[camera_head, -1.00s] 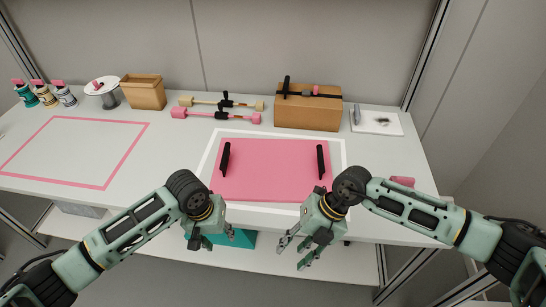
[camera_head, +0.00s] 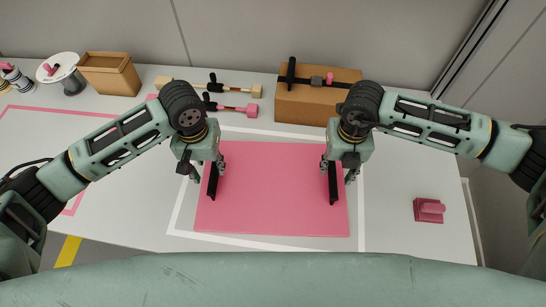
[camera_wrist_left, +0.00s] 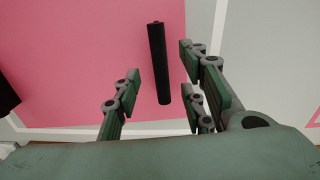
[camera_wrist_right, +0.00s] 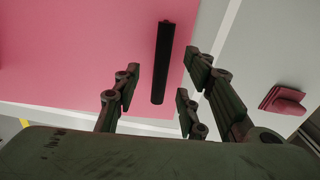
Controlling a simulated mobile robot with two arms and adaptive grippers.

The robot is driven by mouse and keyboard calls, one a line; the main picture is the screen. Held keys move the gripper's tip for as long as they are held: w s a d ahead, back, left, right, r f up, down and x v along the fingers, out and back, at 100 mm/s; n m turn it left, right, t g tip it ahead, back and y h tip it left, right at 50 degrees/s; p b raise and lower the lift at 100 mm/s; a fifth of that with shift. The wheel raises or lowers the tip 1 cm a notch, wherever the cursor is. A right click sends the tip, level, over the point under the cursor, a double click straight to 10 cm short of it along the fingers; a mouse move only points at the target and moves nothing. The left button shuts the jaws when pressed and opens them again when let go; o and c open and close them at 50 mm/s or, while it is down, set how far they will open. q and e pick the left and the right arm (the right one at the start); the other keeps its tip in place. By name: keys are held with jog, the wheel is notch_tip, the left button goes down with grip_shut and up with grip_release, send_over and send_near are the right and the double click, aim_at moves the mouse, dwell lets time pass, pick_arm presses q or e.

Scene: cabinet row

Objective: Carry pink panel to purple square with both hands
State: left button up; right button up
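The pink panel (camera_head: 272,190) lies flat on the table inside a white outlined square (camera_head: 364,200). It has a black left handle (camera_head: 213,183) and a black right handle (camera_head: 333,186). My left gripper (camera_head: 208,172) is open at the left handle; in the left wrist view that handle (camera_wrist_left: 159,62) stands between the spread fingers. My right gripper (camera_head: 337,173) is open at the right handle, which also shows between its fingers in the right wrist view (camera_wrist_right: 162,62). Contact cannot be told. A pink-purple outlined square (camera_head: 60,111) is at the left, partly hidden by my left arm.
Behind the panel are a cardboard box (camera_head: 310,100), dumbbell-like rods (camera_head: 232,108), a wooden bin (camera_head: 110,75) and a white spool (camera_head: 60,72). A small pink block (camera_head: 429,210) sits at the right. The left outlined square looks empty where visible.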

aim_at(212, 175)
pick_arm(q)
jog(key=shift+w+r, duration=0.1)
jog(key=shift+r, duration=0.05)
pick_arm(e)
jog(key=shift+w+d+r, duration=0.15)
jog(key=shift+w, duration=0.05)
pick_arm(q)
jog(key=shift+s, duration=0.2)
pick_arm(e)
jog(key=shift+s, duration=0.2)
